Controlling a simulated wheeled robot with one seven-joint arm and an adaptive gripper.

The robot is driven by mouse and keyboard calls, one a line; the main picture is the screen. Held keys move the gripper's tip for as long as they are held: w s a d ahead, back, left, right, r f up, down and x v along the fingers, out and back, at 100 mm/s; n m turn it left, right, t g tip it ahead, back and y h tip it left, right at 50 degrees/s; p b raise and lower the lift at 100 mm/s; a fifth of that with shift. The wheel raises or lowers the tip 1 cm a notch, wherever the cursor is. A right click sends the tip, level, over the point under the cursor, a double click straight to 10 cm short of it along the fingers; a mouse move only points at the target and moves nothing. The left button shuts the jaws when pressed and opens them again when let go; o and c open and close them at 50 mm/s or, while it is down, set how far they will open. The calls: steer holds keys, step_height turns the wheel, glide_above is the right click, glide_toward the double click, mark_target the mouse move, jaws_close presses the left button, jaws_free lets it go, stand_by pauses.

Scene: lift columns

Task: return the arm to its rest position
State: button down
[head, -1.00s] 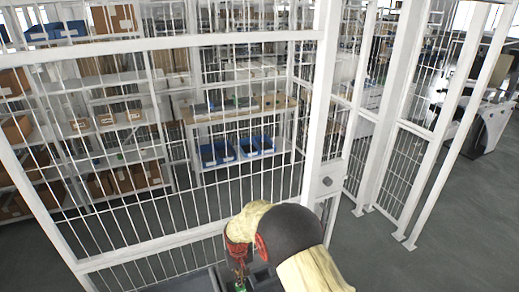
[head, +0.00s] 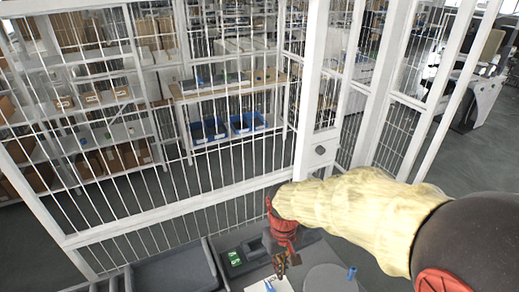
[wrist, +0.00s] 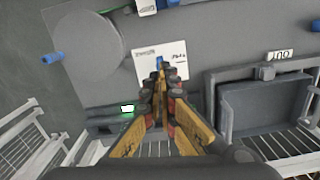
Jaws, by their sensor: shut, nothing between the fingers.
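My gripper (wrist: 160,88) is shut and empty in the wrist view, its two yellow and black fingers meeting at the tips. Below it lies a grey work surface (wrist: 190,25) with a white printed card (wrist: 148,55) and a small blue item partly behind the fingertips. In the head view my gripper (head: 281,266) is small at the bottom, pointing down above the grey surface near the white card. My arm, in a cream sleeve with dark and red joints, reaches in from the right. Whether the fingertips touch anything below cannot be told.
A white mesh fence (head: 195,212) stands just beyond the work surface. A grey tray (head: 175,272) lies left of my gripper. A round grey disc (head: 328,279) and a blue peg (head: 351,273) are right of it. Shelves and blue bins (head: 247,122) stand behind the fence.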

steer(key=s+d+r+m+t+b, duration=0.1)
steer(key=s+d+r+t+b, duration=0.1)
steer(key=s+d+b, duration=0.3)
steer(key=s+d+r+m+t+b, duration=0.2)
steer(key=s+d+r+t+b, duration=0.1)
steer(key=s+d+b, duration=0.3)
steer(key=shift+s+d+r+m+t, duration=0.35)
steer(key=shift+s+d+t, duration=0.25)
steer(key=shift+s+d, duration=0.4)
steer(key=w+a+f+n+t+y+b, duration=0.15)
steer(key=w+a+f, duration=0.35)
steer(key=w, duration=0.5)
steer(key=w+a+f+n+t+y+b, duration=0.1)
steer(key=w+a+f+t+b, duration=0.3)
steer(key=w, duration=0.5)
steer(key=w+a+f+n+t+y+b, duration=0.1)
steer(key=w+a+f+y, duration=0.1)
steer(key=a+f, duration=0.4)
steer(key=w+a+f+n+t+y+b, duration=0.1)
steer(key=w+a+f+y, duration=0.1)
steer(key=a+f, duration=0.4)
steer(key=shift+w+a+n+b, duration=0.35)
steer(key=shift+a+n, duration=0.05)
steer(key=shift+a, duration=1.3)
